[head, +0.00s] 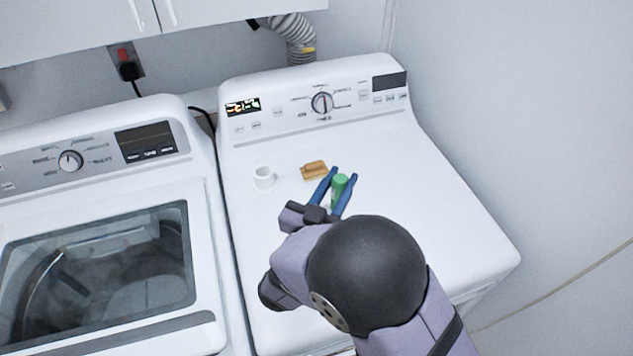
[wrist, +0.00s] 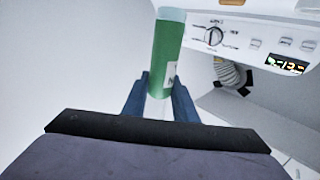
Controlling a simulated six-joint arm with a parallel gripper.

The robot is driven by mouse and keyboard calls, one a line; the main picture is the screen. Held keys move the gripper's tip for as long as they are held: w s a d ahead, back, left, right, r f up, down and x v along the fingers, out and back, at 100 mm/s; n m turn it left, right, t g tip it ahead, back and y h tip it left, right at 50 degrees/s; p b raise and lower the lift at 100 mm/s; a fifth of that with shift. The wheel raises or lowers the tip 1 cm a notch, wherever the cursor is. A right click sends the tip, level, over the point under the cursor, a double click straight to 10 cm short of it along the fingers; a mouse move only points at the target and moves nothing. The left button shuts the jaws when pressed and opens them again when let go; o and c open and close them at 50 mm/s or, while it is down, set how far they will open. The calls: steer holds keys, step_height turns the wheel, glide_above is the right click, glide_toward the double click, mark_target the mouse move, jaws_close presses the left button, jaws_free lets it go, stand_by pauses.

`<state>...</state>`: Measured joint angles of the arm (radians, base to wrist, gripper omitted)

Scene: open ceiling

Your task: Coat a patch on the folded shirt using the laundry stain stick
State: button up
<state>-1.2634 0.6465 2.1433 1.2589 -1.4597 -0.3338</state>
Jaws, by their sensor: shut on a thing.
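The stain stick is a green cylinder (head: 338,188) with a white label, seen between the blue fingers of my gripper (head: 344,174) in the head view. My gripper is shut on it, over the white dryer top. In the wrist view the green stick (wrist: 166,50) stands up between the fingers, its paler end toward the top of the picture and its label on the right side. I cannot make out the folded shirt in either view; my arm covers the front part of the dryer top.
A white cup (head: 264,178) stands on the dryer top (head: 430,200), left of my gripper. A tan, brush-like block (head: 314,170) lies just beyond my gripper. The dryer's control panel (head: 320,105) rises at the back. A washer (head: 100,230) stands at the left. The dryer top's right side is clear.

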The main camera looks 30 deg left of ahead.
steer(key=shift+r, duration=0.25)
step_height(320, 180, down, 7)
steer(key=b, duration=0.6)
steer(key=shift+s+a+f, duration=0.55)
steer(key=shift+a, duration=0.05)
steer(key=shift+s+a, duration=1.45)
steer(key=shift+s, duration=0.3)
steer(key=shift+s+a+f+b, duration=0.1)
steer(key=shift+s+a+b, duration=0.1)
steer(key=shift+b, duration=0.25)
steer(key=shift+w+d, duration=0.4)
steer(key=shift+w, duration=0.05)
steer(key=shift+w+d, duration=1.85)
steer(key=shift+w, duration=0.15)
steer(key=shift+d, duration=0.15)
steer(key=shift+s+a, duration=1.15)
steer(key=shift+s, duration=0.15)
steer(key=shift+s+a, duration=1.1)
steer(key=shift+s, duration=0.2)
steer(key=w+d, duration=0.2)
steer(key=w+d+p, duration=0.1)
steer(key=w+d, duration=0.1)
steer(key=shift+w+d, duration=0.2)
steer(key=shift+w, duration=0.2)
steer(key=shift+w+d+r, duration=0.15)
steer(key=shift+r, duration=0.25)
step_height(320, 180, up, 8)
steer(key=p, duration=0.6)
steer(key=shift+f, duration=0.2)
